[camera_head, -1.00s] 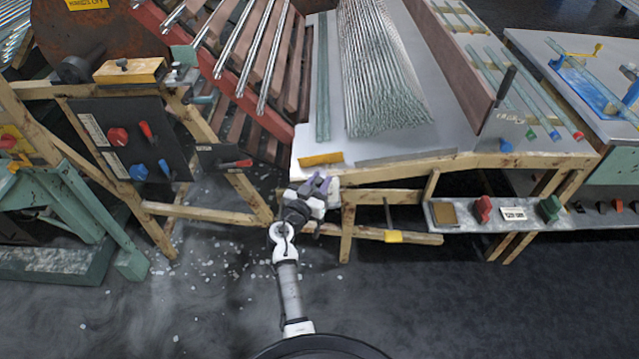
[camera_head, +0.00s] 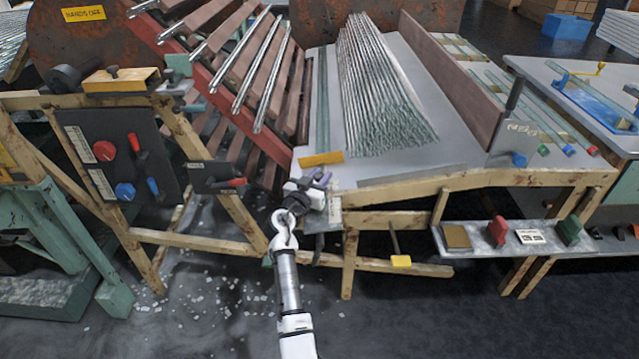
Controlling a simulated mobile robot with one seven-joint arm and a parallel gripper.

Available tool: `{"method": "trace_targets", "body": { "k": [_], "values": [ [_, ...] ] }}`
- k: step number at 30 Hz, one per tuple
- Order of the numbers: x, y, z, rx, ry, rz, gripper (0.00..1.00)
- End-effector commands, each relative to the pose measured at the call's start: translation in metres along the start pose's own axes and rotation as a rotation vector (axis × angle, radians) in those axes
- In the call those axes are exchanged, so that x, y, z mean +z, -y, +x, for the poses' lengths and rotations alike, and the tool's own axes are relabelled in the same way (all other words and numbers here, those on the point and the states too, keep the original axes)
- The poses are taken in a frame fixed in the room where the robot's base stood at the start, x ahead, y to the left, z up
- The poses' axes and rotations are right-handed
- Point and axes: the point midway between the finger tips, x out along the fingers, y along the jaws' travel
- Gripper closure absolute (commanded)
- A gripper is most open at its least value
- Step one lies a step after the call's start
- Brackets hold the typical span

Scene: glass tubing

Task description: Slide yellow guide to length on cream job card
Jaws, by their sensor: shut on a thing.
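A yellow bar-shaped guide (camera_head: 321,159) lies at the front left corner of the grey tube table. My gripper (camera_head: 320,180) has purple fingertips and is just in front of and below it in the picture, by the table's front edge. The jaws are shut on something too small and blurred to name. I see a gap between the fingertips and the yellow bar, and contact is not clear. A pale plate (camera_head: 335,208) shows beside the gripper; I cannot tell whether it is held. A cream card (camera_head: 531,237) with dark print lies on the low shelf at right.
A metal strip (camera_head: 405,173) runs along the table's front edge, right of the guide. A bundle of glass tubes (camera_head: 385,95) lies behind. The low shelf (camera_head: 463,228) holds red (camera_head: 497,231) and green (camera_head: 568,230) blocks. Another yellow piece (camera_head: 401,261) sits on the lower wooden rail.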

Motion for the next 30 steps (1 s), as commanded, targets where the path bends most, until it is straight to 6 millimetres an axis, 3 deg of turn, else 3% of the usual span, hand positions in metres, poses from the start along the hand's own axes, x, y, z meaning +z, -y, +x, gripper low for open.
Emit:
{"method": "trace_targets", "body": {
  "k": [5,6,10,20,25,30],
  "values": [
    [-0.005,0.003,0.002,-0.011,-0.007,0.005,1.00],
    [-0.005,0.003,0.002,-0.011,-0.007,0.005,0.68],
    [-0.004,0.003,0.001,-0.009,-0.006,0.004,0.53],
    [-0.002,0.002,-0.003,-0.006,-0.005,0.002,0.53],
    [-0.001,0.002,-0.027,-0.008,-0.005,0.003,0.53],
    [0.000,0.002,-0.067,-0.009,-0.005,0.003,0.53]
  ]
}}
